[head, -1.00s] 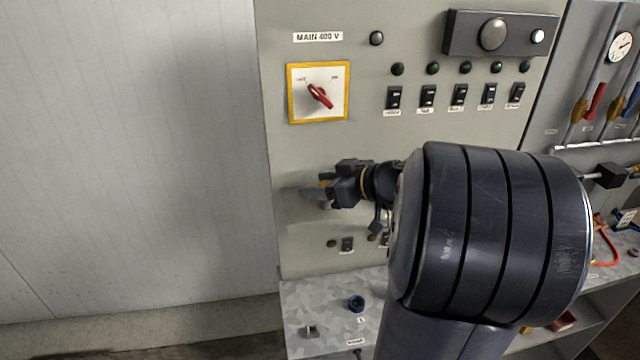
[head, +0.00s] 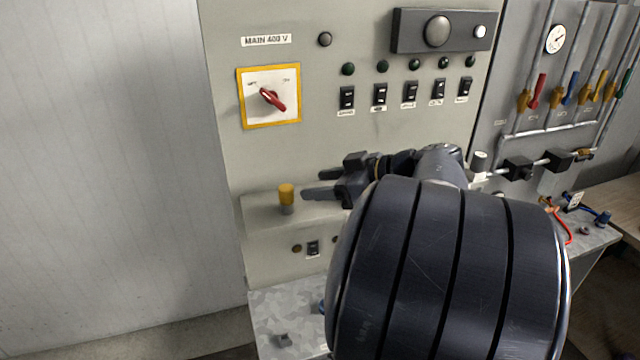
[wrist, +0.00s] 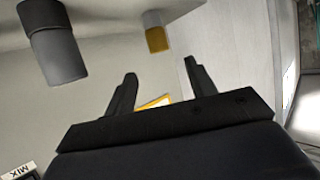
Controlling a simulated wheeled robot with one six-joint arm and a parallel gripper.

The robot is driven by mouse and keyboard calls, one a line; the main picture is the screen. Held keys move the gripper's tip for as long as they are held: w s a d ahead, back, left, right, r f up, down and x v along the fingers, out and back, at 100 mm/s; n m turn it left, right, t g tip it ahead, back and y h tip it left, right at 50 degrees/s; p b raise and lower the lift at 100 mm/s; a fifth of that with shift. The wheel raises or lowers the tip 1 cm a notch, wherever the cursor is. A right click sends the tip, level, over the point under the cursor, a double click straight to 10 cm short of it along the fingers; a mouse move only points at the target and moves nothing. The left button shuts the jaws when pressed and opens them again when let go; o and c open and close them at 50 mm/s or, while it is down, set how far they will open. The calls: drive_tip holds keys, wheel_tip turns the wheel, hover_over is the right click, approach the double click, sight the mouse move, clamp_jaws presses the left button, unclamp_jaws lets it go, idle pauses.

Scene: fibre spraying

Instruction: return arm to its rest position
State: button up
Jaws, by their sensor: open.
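My gripper (head: 322,184) is in front of the grey control panel (head: 225,165), with its two dark fingers pointing left. The fingers are apart with nothing between them. In the wrist view my gripper (wrist: 160,85) also shows open and empty. A yellow-topped knob (head: 286,196) stands on a ledge of the panel, left of the fingertips and apart from them. The same yellow-topped knob (wrist: 156,35) appears beyond the fingers in the wrist view. My large dark arm link hides the lower right of the panel.
A red rotary switch (head: 271,99) on a yellow-edged plate and a row of black rocker switches (head: 410,93) are above my gripper. Pipes with coloured valve handles (head: 570,88) stand at the right. A bare wall (head: 100,150) fills the left, with free room before it.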

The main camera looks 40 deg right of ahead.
sight(286, 188)
drive_tip(key=p+x, duration=0.1)
drive_tip(key=x, duration=1)
drive_tip(key=shift+s+r, duration=0.1)
drive_tip(key=shift+r, duration=0.4)
